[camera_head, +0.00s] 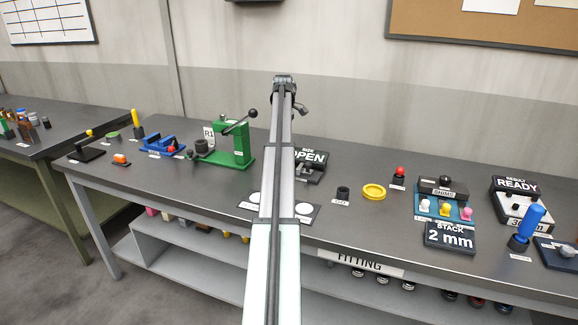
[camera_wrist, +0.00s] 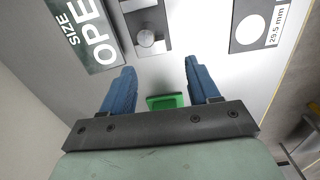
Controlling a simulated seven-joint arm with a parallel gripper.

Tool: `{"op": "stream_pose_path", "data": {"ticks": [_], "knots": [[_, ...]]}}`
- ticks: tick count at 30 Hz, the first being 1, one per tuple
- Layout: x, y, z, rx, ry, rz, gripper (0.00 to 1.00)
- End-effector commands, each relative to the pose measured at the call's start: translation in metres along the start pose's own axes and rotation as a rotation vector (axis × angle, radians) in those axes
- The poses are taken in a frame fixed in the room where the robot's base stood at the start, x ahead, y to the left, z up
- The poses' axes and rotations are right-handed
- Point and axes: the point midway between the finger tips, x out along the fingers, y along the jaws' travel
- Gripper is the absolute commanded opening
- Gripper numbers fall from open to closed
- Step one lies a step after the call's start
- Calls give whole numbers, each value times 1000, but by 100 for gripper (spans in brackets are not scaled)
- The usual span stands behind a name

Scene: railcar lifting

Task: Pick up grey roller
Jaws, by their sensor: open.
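I cannot single out a grey roller with certainty. A short dark cylinder (camera_head: 343,193) stands on the bench right of my arm, behind a small label. Another dark grey cylinder (camera_head: 201,146) sits by the R1 sign at the green press. In the wrist view, a round grey knob (camera_wrist: 146,38) shows on a grey fixture beside the SIZE OPEN sign (camera_wrist: 88,35). My gripper (camera_wrist: 159,66) has its blue fingers spread, with nothing held between them. The fingers point toward that fixture.
A green block (camera_wrist: 166,101) shows between the finger bases. The green press (camera_head: 236,145) stands left of my arm. A yellow ring (camera_head: 373,192), a red-topped piece (camera_head: 399,177) and the READY device (camera_head: 515,205) are on the right. A plate with white circles (camera_head: 304,211) lies near the front edge.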

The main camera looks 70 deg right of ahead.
Motion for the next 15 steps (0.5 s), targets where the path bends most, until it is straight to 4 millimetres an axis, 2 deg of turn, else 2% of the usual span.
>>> {"op": "stream_pose_path", "data": {"ticks": [1, 3, 7, 15], "knots": [[-5, 10, 6, -3, 2, -2, 61], [-8, 16, 12, -7, 4, -3, 61], [-4, 17, 14, -11, 6, -5, 61], [32, 16, 14, -10, 5, -6, 61]]}}
